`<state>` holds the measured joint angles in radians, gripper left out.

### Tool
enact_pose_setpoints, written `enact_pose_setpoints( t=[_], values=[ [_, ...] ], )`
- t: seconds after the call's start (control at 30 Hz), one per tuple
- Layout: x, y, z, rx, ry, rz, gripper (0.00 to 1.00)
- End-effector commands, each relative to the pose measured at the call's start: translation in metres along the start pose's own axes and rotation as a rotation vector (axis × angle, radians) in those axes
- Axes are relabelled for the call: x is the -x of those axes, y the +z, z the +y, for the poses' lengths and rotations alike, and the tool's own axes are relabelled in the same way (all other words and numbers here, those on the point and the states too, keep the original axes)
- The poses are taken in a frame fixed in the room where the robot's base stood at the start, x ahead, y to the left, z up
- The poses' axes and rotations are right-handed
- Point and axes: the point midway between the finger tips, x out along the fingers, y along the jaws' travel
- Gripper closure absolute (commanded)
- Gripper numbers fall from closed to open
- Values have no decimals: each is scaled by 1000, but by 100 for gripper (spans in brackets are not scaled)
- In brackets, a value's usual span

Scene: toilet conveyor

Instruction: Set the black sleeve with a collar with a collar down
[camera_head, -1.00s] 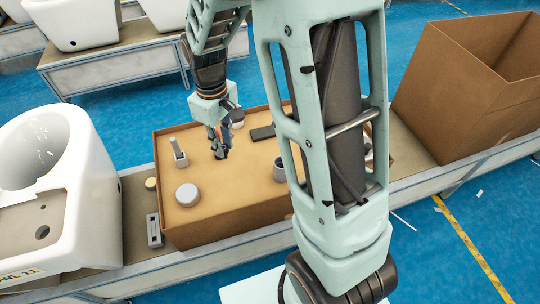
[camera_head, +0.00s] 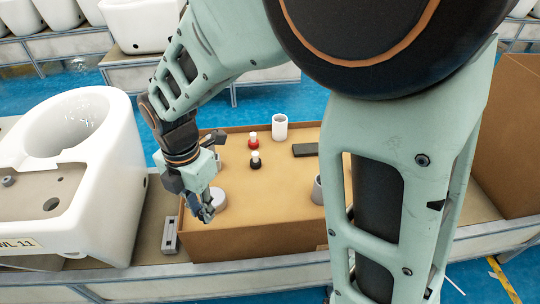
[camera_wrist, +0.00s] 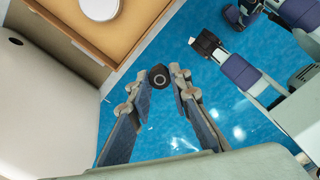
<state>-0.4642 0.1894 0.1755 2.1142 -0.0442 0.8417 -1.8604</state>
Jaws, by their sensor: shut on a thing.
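In the wrist view, the black sleeve with a collar (camera_wrist: 158,77) is a small dark round piece with a pale-rimmed hole, seen end-on between my fingertips. My gripper (camera_wrist: 157,80) is shut on it, over blue floor in that view. The sleeve cannot be made out clearly there.
The box top (camera_head: 270,215) holds a white cup (camera_head: 280,127), red-based and black-based pieces (camera_head: 255,161), a black block (camera_head: 305,150) and a grey cup (camera_head: 317,190). A white toilet (camera_head: 95,190) stands left; a grey bracket (camera_head: 170,235) lies between. The box top's front middle is clear.

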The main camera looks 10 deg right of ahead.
Motion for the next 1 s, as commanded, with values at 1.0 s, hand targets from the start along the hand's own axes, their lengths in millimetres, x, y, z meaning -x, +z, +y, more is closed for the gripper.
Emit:
enact_pose_setpoints(
  t=[1.0],
  values=[
    [-110, 138, -14, -6, -4, 2, 100]
  ],
)
